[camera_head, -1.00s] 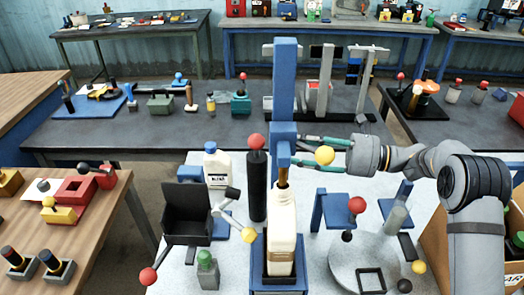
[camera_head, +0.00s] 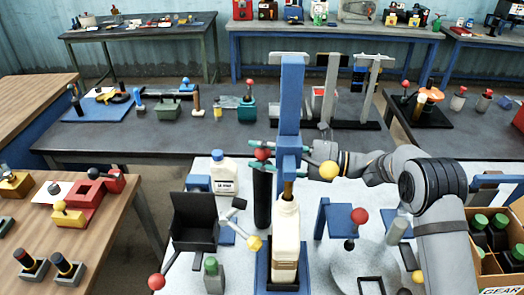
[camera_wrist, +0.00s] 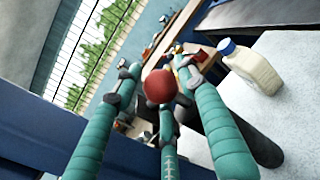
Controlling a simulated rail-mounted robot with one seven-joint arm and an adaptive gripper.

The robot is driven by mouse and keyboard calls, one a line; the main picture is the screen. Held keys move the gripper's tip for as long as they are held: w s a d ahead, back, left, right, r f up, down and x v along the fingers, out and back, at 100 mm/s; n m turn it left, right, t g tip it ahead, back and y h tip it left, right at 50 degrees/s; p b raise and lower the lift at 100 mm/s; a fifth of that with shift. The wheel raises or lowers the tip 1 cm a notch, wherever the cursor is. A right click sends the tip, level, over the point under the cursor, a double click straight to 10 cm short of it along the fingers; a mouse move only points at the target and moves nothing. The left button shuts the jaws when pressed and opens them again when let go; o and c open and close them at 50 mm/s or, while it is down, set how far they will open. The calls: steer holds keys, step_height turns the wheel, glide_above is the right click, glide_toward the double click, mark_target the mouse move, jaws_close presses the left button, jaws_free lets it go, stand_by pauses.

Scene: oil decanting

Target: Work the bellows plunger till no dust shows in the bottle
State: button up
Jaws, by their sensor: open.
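The bellows plunger is a tall black cylinder (camera_head: 262,195) with a red ball knob (camera_head: 262,155) on top, left of the blue column. The knob also shows in the wrist view (camera_wrist: 160,87), among the teal fingers. My gripper (camera_head: 257,155) is open, reaching past the column from the right with its fingers around the knob. Whether they touch it I cannot tell. The cream bottle (camera_head: 286,232) stands upright at the column's foot, with a brown nozzle piece (camera_head: 288,190) at its neck. Its lower part has a brownish band; I cannot tell whether dust shows.
A blue-capped white bottle (camera_head: 224,175) and a black open box (camera_head: 195,222) stand to the left. A red-knobbed blue stand (camera_head: 342,218) is to the right.

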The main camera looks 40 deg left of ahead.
steer(key=shift+c, duration=1)
steer(key=c, duration=0.8)
jaws_close()
